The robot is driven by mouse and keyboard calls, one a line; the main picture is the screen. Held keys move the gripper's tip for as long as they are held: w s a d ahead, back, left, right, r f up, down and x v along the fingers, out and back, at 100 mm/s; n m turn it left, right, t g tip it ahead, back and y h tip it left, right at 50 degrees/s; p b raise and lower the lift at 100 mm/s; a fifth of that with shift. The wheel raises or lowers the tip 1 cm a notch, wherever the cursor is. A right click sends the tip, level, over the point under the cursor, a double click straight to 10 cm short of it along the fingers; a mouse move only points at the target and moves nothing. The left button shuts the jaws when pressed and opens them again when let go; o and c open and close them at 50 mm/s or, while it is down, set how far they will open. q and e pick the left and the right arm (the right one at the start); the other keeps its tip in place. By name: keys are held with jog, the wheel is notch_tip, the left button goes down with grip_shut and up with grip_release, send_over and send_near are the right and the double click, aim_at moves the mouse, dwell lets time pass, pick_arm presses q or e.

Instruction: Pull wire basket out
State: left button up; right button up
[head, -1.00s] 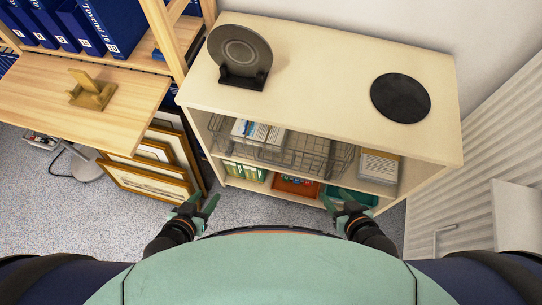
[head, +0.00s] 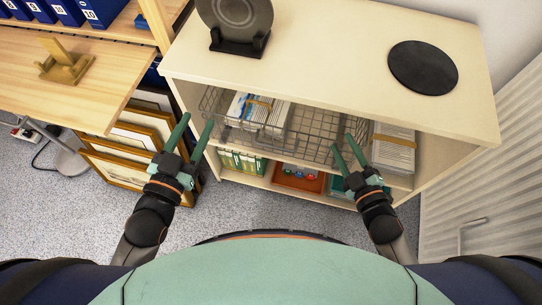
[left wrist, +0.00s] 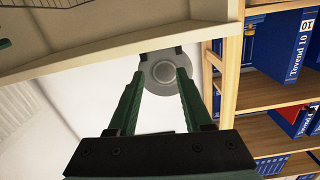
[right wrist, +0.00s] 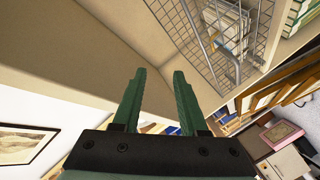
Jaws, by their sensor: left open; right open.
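The wire basket (head: 302,139) sits on the upper shelf of the cream cabinet, with a banded stack of papers (head: 258,109) in its left part. The basket also shows at the top of the right wrist view (right wrist: 222,35). My left gripper (head: 197,117) is open and empty, in front of the cabinet near the basket's left end. My right gripper (head: 345,140) is open and empty, at the basket's right end in the head view. I cannot tell whether its fingers touch the wire. In the right wrist view the basket lies beyond the fingertips.
The cabinet top (head: 330,50) carries a dark disc on a stand (head: 238,22) and a flat black disc (head: 423,67). A banded paper stack (head: 393,148) lies right of the basket. Green binders (head: 243,162) and an orange tray (head: 298,177) sit below. Framed prints (head: 120,160) lean at left.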

jog(key=w+a+f+n+y+b, duration=0.1)
jog(key=a+f+n+y+b, duration=0.4)
jog(key=n+b, duration=0.35)
jog(key=n+g+y+b, duration=0.4)
jog(key=n+y+b, duration=0.2)
jog(key=n, duration=0.4)
send_near(271, 146)
pick_arm(q)
jog(key=s+d+r+m+t+h+b, duration=0.2)
jog(key=s+r+m+t+h, duration=0.3)
jog(key=h, duration=0.5)
notch_tip(271, 146, up, 2)
jog(key=shift+s+d+r+m, duration=0.1)
jog(key=shift+s+d+m, duration=0.35)
jog(key=shift+s+m, duration=0.6)
pick_arm(e)
jog(key=x, duration=1)
jog(key=shift+w+f, duration=0.1)
jog(key=shift+f, duration=0.15)
jog(key=shift+c, duration=0.4)
pick_arm(q)
jog(key=shift+h, duration=0.3)
pick_arm(e)
grip_shut()
